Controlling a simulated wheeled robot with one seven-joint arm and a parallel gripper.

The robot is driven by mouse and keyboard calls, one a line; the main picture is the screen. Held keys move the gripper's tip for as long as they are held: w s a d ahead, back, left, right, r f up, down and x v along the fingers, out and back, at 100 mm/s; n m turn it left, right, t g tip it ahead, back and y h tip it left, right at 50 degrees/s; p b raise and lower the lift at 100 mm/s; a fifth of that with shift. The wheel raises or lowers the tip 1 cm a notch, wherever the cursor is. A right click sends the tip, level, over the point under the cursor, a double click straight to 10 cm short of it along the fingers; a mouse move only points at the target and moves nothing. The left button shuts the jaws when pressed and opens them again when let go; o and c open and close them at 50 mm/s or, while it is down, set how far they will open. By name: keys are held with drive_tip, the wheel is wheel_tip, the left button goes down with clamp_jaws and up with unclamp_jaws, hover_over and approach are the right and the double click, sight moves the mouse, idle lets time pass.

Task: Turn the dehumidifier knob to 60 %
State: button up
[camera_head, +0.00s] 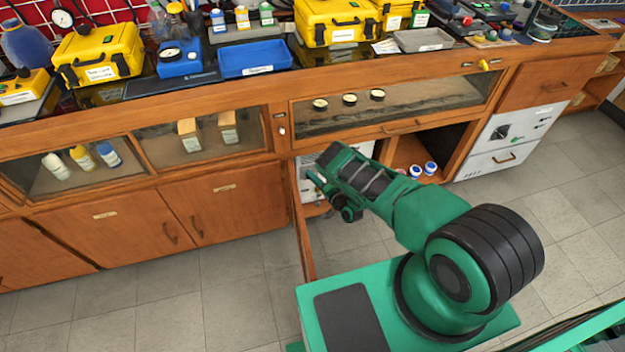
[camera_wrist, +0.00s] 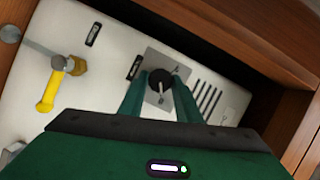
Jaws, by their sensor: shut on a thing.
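The dehumidifier knob (camera_wrist: 158,80) is black and round with a pale pointer line, on a square grey plate (camera_wrist: 152,97) in the wrist view. The plate sits on the white front panel (camera_wrist: 110,72). My gripper (camera_wrist: 161,88) has its two green fingers on either side of the knob and is shut on it. The scale marks are too small to read, so I cannot tell the setting. In the head view, my gripper (camera_head: 321,172) reaches into the open lower cabinet, and my arm hides the knob.
A yellow-handled valve (camera_wrist: 49,88) sticks out left of the knob. Dark vent slots (camera_wrist: 208,97) lie to its right. Wooden cabinet walls (camera_wrist: 300,95) close in on the right. An open cabinet door (camera_head: 303,236) stands edge-on. The floor (camera_head: 225,290) in front is clear.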

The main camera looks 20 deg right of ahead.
drive_tip(key=shift+d+f, duration=0.1)
drive_tip(key=shift+d, duration=0.15)
drive_tip(key=o, duration=1.1)
drive_tip(key=shift+c, duration=0.2)
drive_tip(key=shift+a, duration=0.1)
drive_tip(key=v, duration=1)
drive_tip(key=shift+s, duration=0.4)
drive_tip(key=shift+s+f, duration=0.1)
